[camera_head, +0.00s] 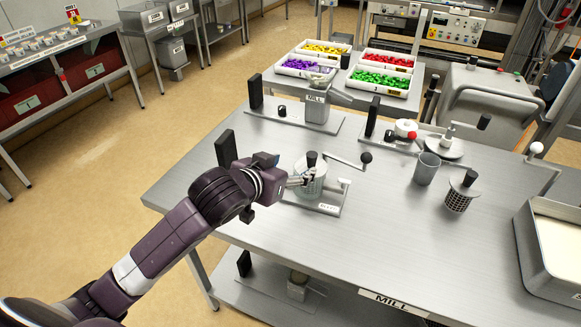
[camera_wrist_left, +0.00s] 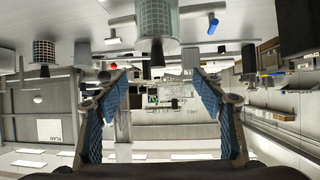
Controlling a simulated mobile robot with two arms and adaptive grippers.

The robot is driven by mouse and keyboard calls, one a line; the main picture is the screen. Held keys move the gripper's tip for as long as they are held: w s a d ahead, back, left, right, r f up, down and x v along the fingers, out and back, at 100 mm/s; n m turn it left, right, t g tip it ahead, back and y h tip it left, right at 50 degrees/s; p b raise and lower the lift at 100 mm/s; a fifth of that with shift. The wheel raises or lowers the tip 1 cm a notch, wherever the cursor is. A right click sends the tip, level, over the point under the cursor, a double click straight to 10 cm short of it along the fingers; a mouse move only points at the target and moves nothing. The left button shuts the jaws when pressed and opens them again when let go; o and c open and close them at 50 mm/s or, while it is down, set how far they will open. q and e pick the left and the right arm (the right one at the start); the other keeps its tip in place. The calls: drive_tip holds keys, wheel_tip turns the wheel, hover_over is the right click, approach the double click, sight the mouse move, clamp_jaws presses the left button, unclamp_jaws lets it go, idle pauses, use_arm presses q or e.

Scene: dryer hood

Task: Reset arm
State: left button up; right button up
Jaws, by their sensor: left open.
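My left arm reaches in from the left over the steel table (camera_head: 390,225). My left gripper (camera_head: 301,178) is by a clear cylinder with a black knob (camera_head: 311,160) on a small device base. In the head view it overlaps the cylinder's left side; I cannot tell if they touch. In the left wrist view, which looks upside down, the gripper (camera_wrist_left: 158,92) has its two blue-padded fingers wide apart with nothing between them. A cylinder (camera_wrist_left: 157,18) with a dark knob hangs at the top of that view, beyond the fingers. My right gripper is not in view.
A crank arm with a black ball (camera_head: 366,158) stands behind the device. A grey cup (camera_head: 427,169), a mesh basket (camera_head: 459,193) and a deep metal tray (camera_head: 530,255) are to the right. Mill devices (camera_head: 318,108) stand at the back. The table's front middle is clear.

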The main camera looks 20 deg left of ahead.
use_arm(q)
drive_tip(key=shift+f, duration=0.1)
idle(0.3)
